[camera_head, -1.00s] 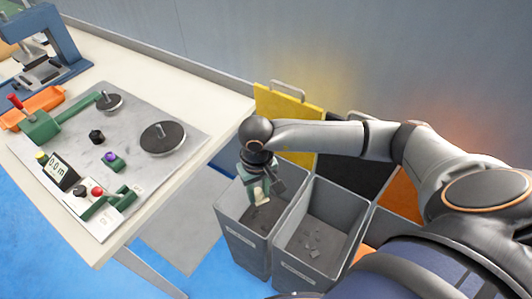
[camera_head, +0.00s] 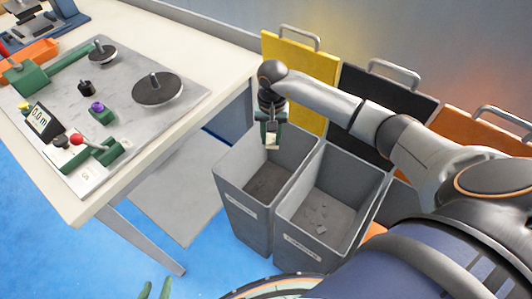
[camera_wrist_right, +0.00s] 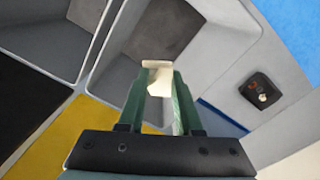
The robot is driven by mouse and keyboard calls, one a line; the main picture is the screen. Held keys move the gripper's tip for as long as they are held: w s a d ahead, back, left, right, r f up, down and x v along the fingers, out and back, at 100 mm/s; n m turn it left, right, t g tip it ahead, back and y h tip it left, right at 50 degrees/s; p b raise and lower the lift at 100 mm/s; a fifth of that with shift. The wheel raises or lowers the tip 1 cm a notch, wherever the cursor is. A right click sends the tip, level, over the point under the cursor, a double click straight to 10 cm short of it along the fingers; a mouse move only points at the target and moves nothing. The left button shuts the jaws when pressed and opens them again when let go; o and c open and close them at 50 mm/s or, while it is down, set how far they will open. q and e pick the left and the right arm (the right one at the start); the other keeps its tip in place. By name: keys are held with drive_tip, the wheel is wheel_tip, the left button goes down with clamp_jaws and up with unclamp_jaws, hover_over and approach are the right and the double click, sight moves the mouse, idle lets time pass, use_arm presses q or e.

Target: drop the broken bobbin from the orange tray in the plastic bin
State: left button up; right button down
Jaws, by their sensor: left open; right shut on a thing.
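My right gripper (camera_head: 271,140) is shut on a small cream piece, the broken bobbin (camera_head: 271,143), and hangs over the back part of the left grey bin (camera_head: 243,213). In the right wrist view the bobbin (camera_wrist_right: 156,72) shows pale between the green fingers (camera_wrist_right: 160,92), with the grey bin behind it. The bin labels are too small to read. The left bin stands before a yellow lid (camera_head: 298,75). The orange tray (camera_head: 38,50) is at the table's far left, partly cut off. My left gripper (camera_head: 154,290) is open at the bottom edge, only its fingertips showing.
A second grey bin (camera_head: 290,238) with scraps inside stands right of the first, before a black lid (camera_head: 390,95). An orange lid (camera_head: 475,130) is further right. The winder plate (camera_head: 125,115) with discs and knobs lies on the table.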

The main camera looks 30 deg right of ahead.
drive_tip(key=shift+f+b, duration=0.3)
drive_tip(key=shift+f, duration=0.55)
drive_tip(key=c, duration=0.9)
unclamp_jaws()
drive_tip(key=shift+c, duration=0.2)
drive_tip(key=o, duration=0.4)
drive_tip(key=shift+r, duration=0.1)
wheel_tip(320, 180, up, 12)
drive_tip(key=shift+r+p, duration=0.2)
drive_tip(key=shift+p, duration=0.35)
